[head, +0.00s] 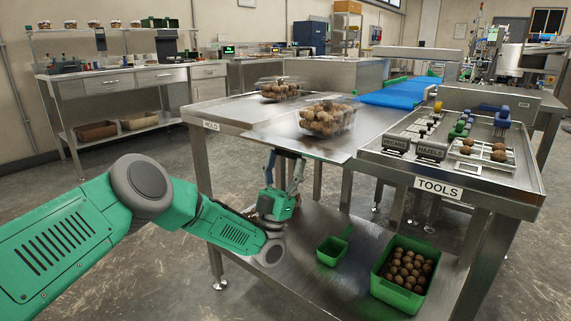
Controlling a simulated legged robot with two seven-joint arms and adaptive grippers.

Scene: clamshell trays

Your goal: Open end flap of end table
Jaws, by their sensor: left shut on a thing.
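The steel end table (225,110) stands in the middle, with a "HOLD" label at its left corner. Its end flap (300,146) is a flat steel panel that juts out level, or nearly so, from the table's near side. My left gripper (285,158) comes up from below and is shut at the flap's near edge. The flap hides the fingertips in part, so the exact grip is hard to see. My right gripper is out of view.
Clamshell trays of nuts (328,117) stand on the table, one close to the flap. A tools table (450,180) adjoins at right. On the lower shelf are a green crate of nuts (382,283) and a small green scoop (331,250). The floor at left is clear.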

